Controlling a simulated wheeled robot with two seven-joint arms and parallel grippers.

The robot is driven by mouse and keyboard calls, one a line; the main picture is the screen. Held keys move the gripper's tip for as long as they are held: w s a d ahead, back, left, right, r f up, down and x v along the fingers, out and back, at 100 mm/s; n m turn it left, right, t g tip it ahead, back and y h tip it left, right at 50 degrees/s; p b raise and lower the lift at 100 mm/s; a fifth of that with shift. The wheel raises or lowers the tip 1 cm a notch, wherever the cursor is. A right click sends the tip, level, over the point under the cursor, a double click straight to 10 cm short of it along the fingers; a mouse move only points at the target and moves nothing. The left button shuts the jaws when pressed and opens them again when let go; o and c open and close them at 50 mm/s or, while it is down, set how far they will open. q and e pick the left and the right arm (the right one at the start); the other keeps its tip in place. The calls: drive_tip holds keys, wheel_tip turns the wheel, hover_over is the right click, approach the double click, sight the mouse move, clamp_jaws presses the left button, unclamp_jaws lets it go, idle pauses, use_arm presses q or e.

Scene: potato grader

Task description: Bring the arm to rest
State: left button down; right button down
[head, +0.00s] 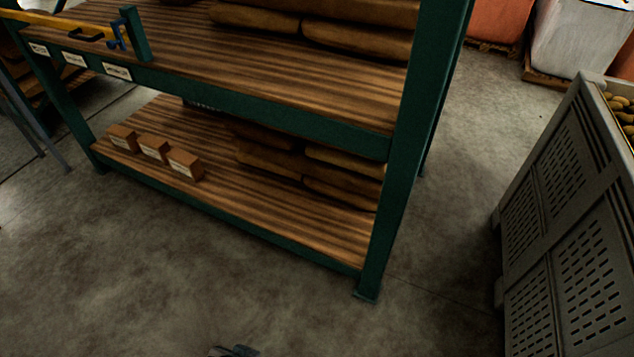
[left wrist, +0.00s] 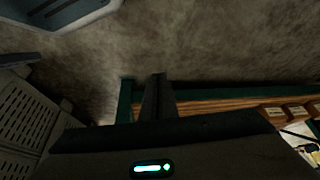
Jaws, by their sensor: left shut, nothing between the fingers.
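My left gripper (head: 236,351) shows only as a small dark piece at the bottom edge of the head view. In the left wrist view its dark fingers (left wrist: 158,97) stand together in the middle, shut with nothing between them. They point toward the floor beside the shelf rack and appear apart from everything. My right gripper is in neither view.
A green rack with wooden shelves (head: 230,210) stands ahead, holding brown sacks (head: 340,190) and several small boxes (head: 153,148). A grey slatted crate (head: 570,220) with potatoes stands at the right. The floor (head: 180,280) in front of the rack is clear.

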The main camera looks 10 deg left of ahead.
use_arm(q)
drive_tip(key=s+d+f+t, duration=0.1)
drive_tip(key=s+f, duration=0.1)
drive_tip(key=f, duration=0.7)
drive_tip(key=s+d+f+h, duration=0.1)
drive_tip(key=s+f, duration=0.2)
drive_tip(key=f, duration=0.7)
drive_tip(key=shift+s+f+t, duration=0.2)
drive_tip(key=shift+s+t, duration=0.05)
drive_tip(key=shift+t, duration=0.15)
